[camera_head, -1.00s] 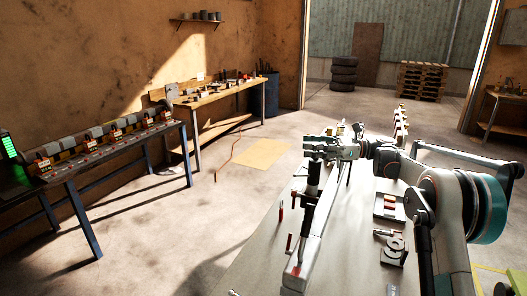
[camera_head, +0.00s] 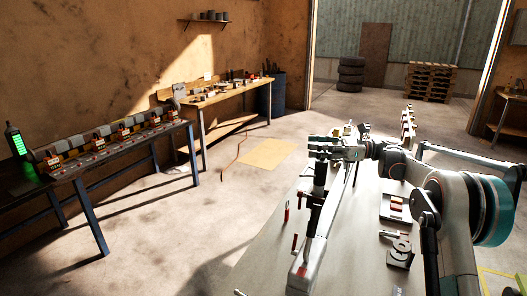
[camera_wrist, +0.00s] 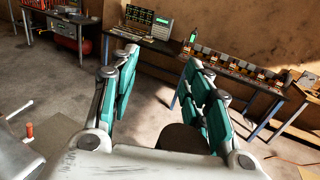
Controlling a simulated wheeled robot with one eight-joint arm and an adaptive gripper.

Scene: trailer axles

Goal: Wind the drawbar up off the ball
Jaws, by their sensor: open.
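The pale grey drawbar (camera_head: 303,268) lies along the bench near its left side. A dark upright jack post (camera_head: 316,212) stands by it, with a small red-ended handle (camera_head: 295,243) low on its left. My gripper (camera_head: 322,147) is level above the post's top, fingers pointing left. In the wrist view my teal-padded gripper (camera_wrist: 160,95) is open with nothing clasped between its pads. A dark round top (camera_wrist: 185,138) shows below and between the fingers; I cannot tell if it touches them. The ball and coupling are too small to make out.
The grey bench top (camera_head: 345,255) also carries a small tray of parts (camera_head: 394,207) and a metal clamp-like fitting (camera_head: 400,250) right of the drawbar. A red upright piece (camera_head: 287,212) stands at the left edge. Workbenches line the left wall; the floor between is clear.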

